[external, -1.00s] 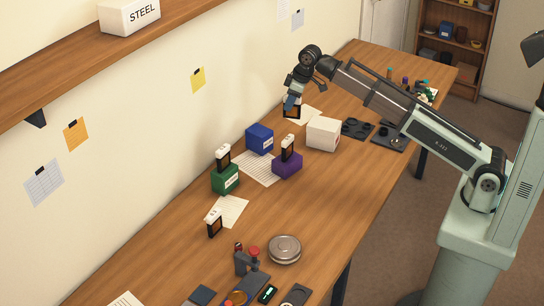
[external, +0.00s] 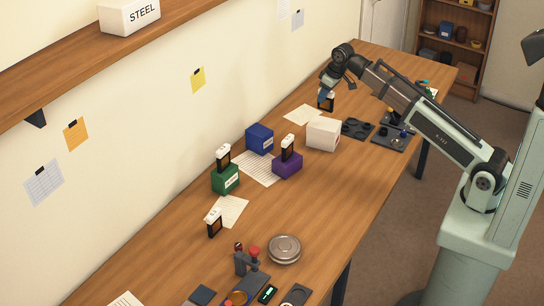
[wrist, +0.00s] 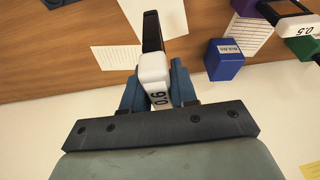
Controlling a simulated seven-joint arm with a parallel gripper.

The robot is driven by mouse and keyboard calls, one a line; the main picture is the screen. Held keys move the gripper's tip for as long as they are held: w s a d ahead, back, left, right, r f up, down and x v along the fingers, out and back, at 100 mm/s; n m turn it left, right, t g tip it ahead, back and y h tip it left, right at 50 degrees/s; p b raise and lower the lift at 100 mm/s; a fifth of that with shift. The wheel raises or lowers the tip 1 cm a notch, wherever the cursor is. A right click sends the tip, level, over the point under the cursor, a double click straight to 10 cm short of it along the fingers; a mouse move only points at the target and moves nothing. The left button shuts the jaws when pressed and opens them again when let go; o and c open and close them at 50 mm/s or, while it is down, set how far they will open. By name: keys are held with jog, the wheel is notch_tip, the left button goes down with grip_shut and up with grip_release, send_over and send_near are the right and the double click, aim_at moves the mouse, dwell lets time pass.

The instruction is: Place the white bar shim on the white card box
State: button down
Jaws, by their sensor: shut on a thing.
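My gripper (external: 326,92) is shut on a shim (external: 326,104), a black frame with a white end. In the wrist view the shim's white end (wrist: 154,72) reads 0.6 and sits between my blue fingertips, with its dark frame pointing away. The white card box (external: 323,134) stands on the table, below and slightly left of my gripper in the external view. In the wrist view a white surface (wrist: 165,14) behind the shim is probably this box. No shim shows on the box's top.
A blue box (external: 260,138), a purple box (external: 287,167) and a green box (external: 225,180) stand left of the white box; shims stand on the purple and green ones. Dark trays (external: 391,140) lie to the right.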

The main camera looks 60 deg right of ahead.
aim_at(323, 109)
jog(key=shift+f, duration=2.9)
jog(key=shift+f, duration=0.15)
jog(key=c, duration=0.9)
grip_release()
jog(key=v, duration=1.2)
